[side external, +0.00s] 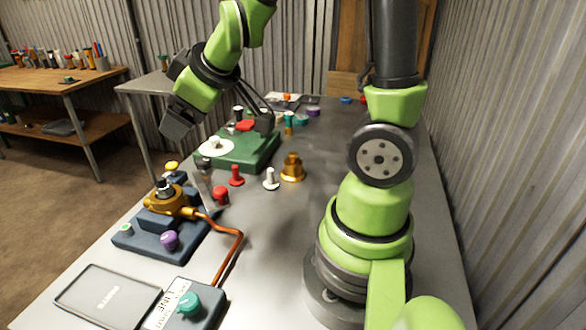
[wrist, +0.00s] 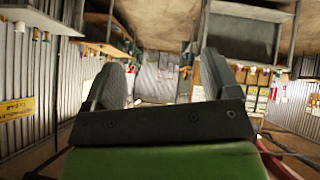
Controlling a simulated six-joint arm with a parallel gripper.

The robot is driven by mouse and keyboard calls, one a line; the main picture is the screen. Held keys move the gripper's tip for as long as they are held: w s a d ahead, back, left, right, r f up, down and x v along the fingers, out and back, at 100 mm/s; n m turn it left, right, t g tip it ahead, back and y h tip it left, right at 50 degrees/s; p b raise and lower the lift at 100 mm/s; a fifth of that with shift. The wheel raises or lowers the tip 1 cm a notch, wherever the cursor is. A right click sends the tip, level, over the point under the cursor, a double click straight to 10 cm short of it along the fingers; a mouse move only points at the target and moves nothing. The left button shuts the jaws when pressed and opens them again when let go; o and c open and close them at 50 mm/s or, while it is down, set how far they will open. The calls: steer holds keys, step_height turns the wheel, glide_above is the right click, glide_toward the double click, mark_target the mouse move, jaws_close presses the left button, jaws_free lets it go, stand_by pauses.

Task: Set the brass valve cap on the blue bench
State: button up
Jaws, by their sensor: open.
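The brass valve cap (side external: 292,169), a stepped gold piece with a knob top, stands upright on the grey worktop, left of my arm's base in the side view. A dark blue stepped block (side external: 132,243) at the near left carries a brass valve body (side external: 168,203); I cannot tell if this is the blue bench. My gripper (side external: 182,122) is raised at the upper left, apart from the cap. In the wrist view my gripper (wrist: 162,65) has its two dark fingers spread, with nothing between them. The cap does not show there.
A white knob (side external: 271,179) and red knobs (side external: 236,176) stand left of the cap. A green block (side external: 258,155) with a white disc lies behind. A copper pipe (side external: 236,250) runs to a labelled box near a dark tablet (side external: 105,296). The worktop in front of the cap is clear.

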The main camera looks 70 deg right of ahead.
steer(key=w+d+f+n+g+h, duration=0.1)
steer(key=d+f+n+g+h, duration=0.15)
steer(key=d+f, duration=0.4)
steer(key=n+g+h, duration=0.6)
steer(key=n+h, duration=0.3)
steer(key=n, duration=0.4)
glide_toward(295, 154)
steer(key=shift+w+d+f, duration=0.25)
steer(key=shift+d+f, duration=0.6)
steer(key=shift+d, duration=0.1)
steer(key=shift+s+d+f, duration=0.15)
steer(key=shift+d, duration=0.1)
steer(key=x, duration=0.9)
steer(key=shift+d, duration=0.3)
steer(key=c, duration=1.2)
steer(key=shift+o, duration=0.2)
steer(key=shift+h, duration=0.25)
